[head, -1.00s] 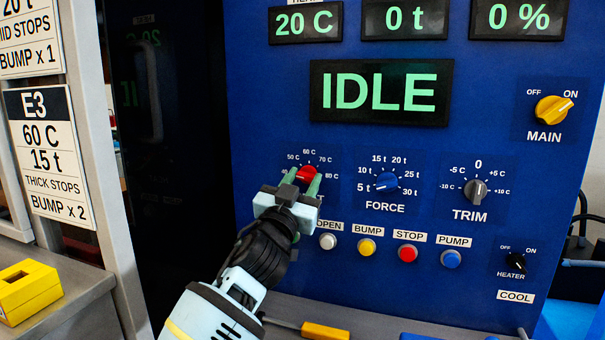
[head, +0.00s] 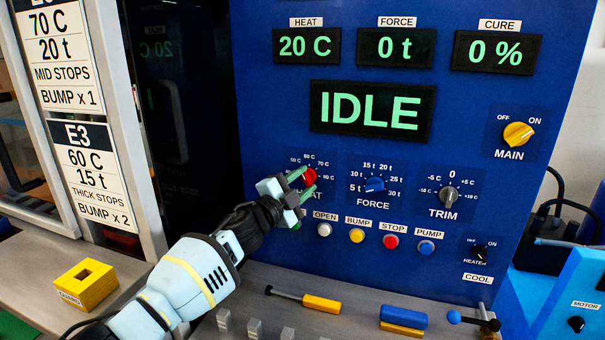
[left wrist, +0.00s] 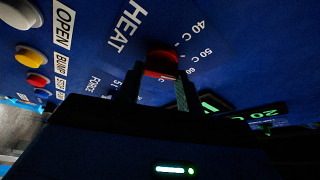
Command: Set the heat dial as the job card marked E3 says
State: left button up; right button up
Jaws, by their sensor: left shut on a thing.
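The red heat dial (head: 309,176) is on the blue panel, low on the left, with a scale in degrees C around it. My left gripper (head: 303,183) is shut on this dial, one green fingertip on each side. In the left wrist view the red dial (left wrist: 161,61) sits between the two fingers, near the 60 C mark. Its pointer is hard to make out. The job card E3 (head: 92,176) on the left post reads 60 C, 15 t, THICK STOPS, BUMP x 2. The heat display (head: 306,47) reads 20 C. My right gripper is not in view.
The blue force dial (head: 375,185) and grey trim dial (head: 447,195) are to the right. A row of push buttons, including white OPEN (head: 324,230), lies close below my gripper. The yellow main switch (head: 518,135) is at the right. A yellow block (head: 85,285) lies on the left bench.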

pick_arm(q)
jog(key=m, duration=0.1)
jog(key=r+m+g+p, duration=0.1)
jog(key=shift+m, duration=0.4)
jog(key=shift+f+m+g+y+p, duration=0.15)
jog(key=shift+m+g+y+p, duration=0.2)
jog(key=shift+m+p, duration=0.4)
jog(key=shift+f+m, duration=0.15)
jog(key=shift+m, duration=0.4)
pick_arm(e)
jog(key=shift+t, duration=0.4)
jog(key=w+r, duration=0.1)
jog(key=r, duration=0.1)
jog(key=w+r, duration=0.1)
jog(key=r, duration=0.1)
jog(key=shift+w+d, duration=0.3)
pick_arm(q)
jog(key=shift+f, duration=0.1)
jog(key=o, duration=1)
jog(key=shift+g, duration=0.25)
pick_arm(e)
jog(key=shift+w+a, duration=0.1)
